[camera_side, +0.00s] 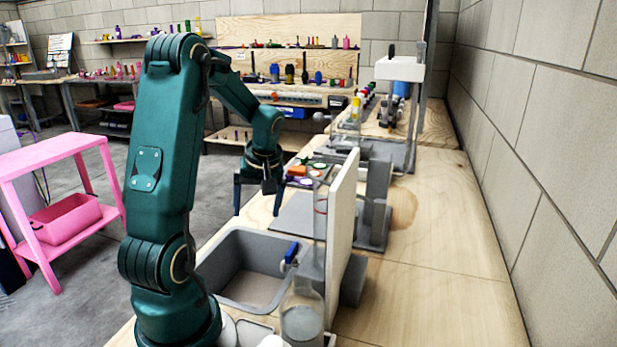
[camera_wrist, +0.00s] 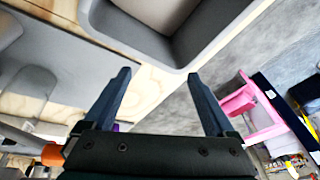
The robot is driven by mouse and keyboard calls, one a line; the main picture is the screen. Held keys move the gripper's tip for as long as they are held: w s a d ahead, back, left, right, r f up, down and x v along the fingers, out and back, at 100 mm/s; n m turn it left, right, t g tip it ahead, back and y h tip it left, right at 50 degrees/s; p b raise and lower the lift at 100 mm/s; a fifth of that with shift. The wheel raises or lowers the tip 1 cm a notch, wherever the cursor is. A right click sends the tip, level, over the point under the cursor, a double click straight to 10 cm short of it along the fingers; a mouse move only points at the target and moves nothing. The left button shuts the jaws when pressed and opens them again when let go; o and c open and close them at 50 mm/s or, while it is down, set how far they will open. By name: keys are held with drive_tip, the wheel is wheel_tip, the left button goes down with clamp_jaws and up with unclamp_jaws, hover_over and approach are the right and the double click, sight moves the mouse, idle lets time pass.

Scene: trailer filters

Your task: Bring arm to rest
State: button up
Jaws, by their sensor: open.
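My arm is dark green and stands at the near left of the wooden bench (camera_side: 430,305) in the side view. It is bent over at the top, with the forearm reaching down to the far side. My gripper (camera_side: 256,208) hangs fingers down near the bench's left edge, above the bench top and beyond the grey sink. In the wrist view my gripper (camera_wrist: 164,92) shows two dark fingers spread wide with nothing between them. Bench wood and grey floor show past the fingertips.
A grey sink (camera_side: 222,262) lies near my base, with a clear bottle (camera_side: 302,312) and a white upright panel (camera_side: 341,215) beside it. Colored round pieces (camera_side: 300,171) lie beyond my gripper. A pink cart (camera_side: 50,160) stands left. The bench's right side is clear along the wall.

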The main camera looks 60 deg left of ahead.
sight(291, 247)
drive_tip(key=w+d+h, duration=0.1)
drive_tip(key=d+h, duration=0.1)
drive_tip(key=d, duration=0.1)
drive_tip(key=w+d+f+n+h, duration=0.1)
drive_tip(key=d+h, duration=0.2)
drive_tip(key=d, duration=0.1)
drive_tip(key=d+n+h, duration=0.1)
drive_tip(key=d+h, duration=0.2)
drive_tip(key=d, duration=0.1)
drive_tip(key=shift+w+d+f, duration=0.2)
drive_tip(key=shift+w+f, duration=0.15)
drive_tip(key=shift+w, duration=0.05)
drive_tip(key=shift+w+m+g, duration=0.1)
drive_tip(key=shift+m+g, duration=0.3)
drive_tip(key=shift+m, duration=0.7)
drive_tip(key=shift+n+t, duration=0.5)
drive_tip(key=shift+n, duration=0.5)
drive_tip(key=s+a+r+m+y, duration=0.2)
drive_tip(key=a+r+m+y, duration=0.1)
drive_tip(key=a+y, duration=0.7)
drive_tip(key=shift+a+r+t, duration=0.2)
drive_tip(key=shift+a+t, duration=0.1)
drive_tip(key=shift+a, duration=1.9)
